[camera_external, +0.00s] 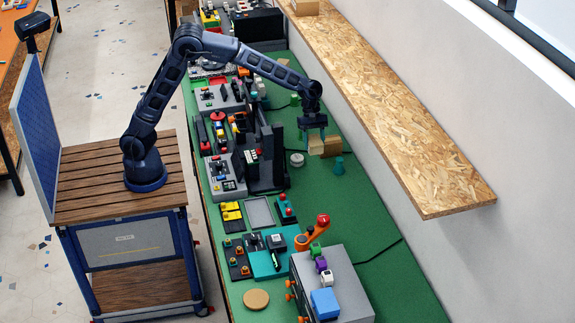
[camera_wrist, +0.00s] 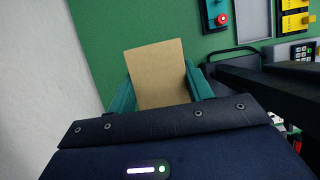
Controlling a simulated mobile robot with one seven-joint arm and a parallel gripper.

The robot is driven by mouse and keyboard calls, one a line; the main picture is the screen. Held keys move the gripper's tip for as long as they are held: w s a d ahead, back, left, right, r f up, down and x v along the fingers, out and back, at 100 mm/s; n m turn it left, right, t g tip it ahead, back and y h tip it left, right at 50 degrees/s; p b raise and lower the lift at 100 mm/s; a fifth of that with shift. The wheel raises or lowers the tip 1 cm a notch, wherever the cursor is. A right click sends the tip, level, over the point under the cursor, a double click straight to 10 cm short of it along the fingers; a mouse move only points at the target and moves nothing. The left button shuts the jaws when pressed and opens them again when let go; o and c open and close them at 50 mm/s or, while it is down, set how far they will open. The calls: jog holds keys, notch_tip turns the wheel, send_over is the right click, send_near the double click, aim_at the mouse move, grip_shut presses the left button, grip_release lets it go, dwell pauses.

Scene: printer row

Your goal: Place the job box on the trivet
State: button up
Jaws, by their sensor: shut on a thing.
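The job box (camera_wrist: 158,72) is a plain tan block. In the wrist view it sits between the two teal fingers of my gripper (camera_wrist: 160,88), which is shut on it. In the external view my gripper (camera_external: 315,136) points down at the wall side of the green bench, with the tan box (camera_external: 316,147) at its fingertips. I cannot tell whether the box touches the bench. A round tan disc, which looks like the trivet (camera_external: 256,299), lies flat and bare near the bench's front-left edge, far from my gripper.
A grey cabinet (camera_external: 345,280) with coloured blocks and an orange-red device (camera_external: 312,230) stand near the trivet. A chipboard shelf (camera_external: 400,120) overhangs the right side.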

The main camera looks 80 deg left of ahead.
jog(key=s+d, duration=0.4)
jog(key=d, duration=1.2)
notch_tip(320, 180, up, 2)
send_over(257, 302)
jog(key=a, duration=0.2)
jog(key=f, duration=1.9)
jog(key=shift+d+f, duration=0.2)
jog(key=shift+f, duration=0.2)
jog(key=shift+f, duration=0.15)
jog(key=o, duration=1)
